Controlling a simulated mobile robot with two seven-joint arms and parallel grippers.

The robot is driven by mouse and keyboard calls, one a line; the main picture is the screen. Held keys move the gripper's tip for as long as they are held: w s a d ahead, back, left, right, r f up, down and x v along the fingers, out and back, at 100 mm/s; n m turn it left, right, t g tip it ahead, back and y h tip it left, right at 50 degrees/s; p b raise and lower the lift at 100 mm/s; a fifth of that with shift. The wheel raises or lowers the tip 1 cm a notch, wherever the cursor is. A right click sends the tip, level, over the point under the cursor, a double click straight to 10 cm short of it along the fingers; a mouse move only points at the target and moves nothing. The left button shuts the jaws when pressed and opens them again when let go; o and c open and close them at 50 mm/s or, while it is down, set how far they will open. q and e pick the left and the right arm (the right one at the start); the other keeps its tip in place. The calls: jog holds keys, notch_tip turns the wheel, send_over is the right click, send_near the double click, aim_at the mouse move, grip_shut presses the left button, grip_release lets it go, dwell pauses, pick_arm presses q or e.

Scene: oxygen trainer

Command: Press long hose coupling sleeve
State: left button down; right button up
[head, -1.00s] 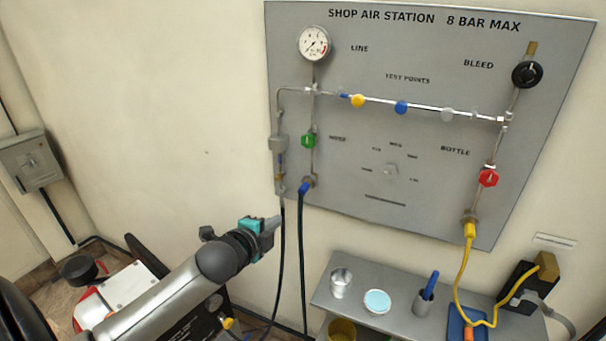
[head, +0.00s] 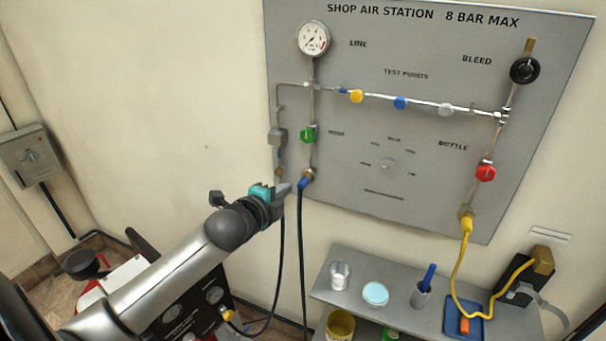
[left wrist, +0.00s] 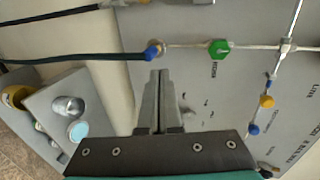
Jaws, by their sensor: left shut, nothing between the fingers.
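My left gripper (head: 284,189) is shut and empty in front of the lower left corner of the panel. In the head view it covers the lower end of the left pipe, where a black hose (head: 276,290) hangs. Just to its right, a blue coupling sleeve (head: 302,183) sits at the top of a dark hose (head: 302,260), under the green valve (head: 308,136). In the left wrist view the closed fingers (left wrist: 160,75) point toward the blue sleeve (left wrist: 152,53), apparently short of it. I cannot tell which hose is the long one. My right gripper is not in view.
The grey panel (head: 430,180) carries a gauge (head: 313,39), a red valve (head: 485,172) and a black bleed knob (head: 524,71). A yellow hose (head: 457,270) hangs at right. A shelf (head: 400,310) below holds cups, a blue-handled item and a tray.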

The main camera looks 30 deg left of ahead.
aim_at(304, 179)
pick_arm(q)
jog(key=x, duration=0.9)
jog(key=shift+w+r, duration=0.3)
jog(key=shift+w, duration=0.2)
jog(key=shift+w+a, duration=0.1)
jog(key=shift+w, duration=0.4)
jog(key=shift+w, duration=0.1)
jog(key=shift+w+a, duration=0.1)
jog(key=shift+w, duration=0.15)
jog(key=shift+w+a+b, duration=0.1)
jog(key=shift+w+b, duration=0.2)
jog(key=shift+w, duration=0.1)
jog(key=shift+r, duration=0.25)
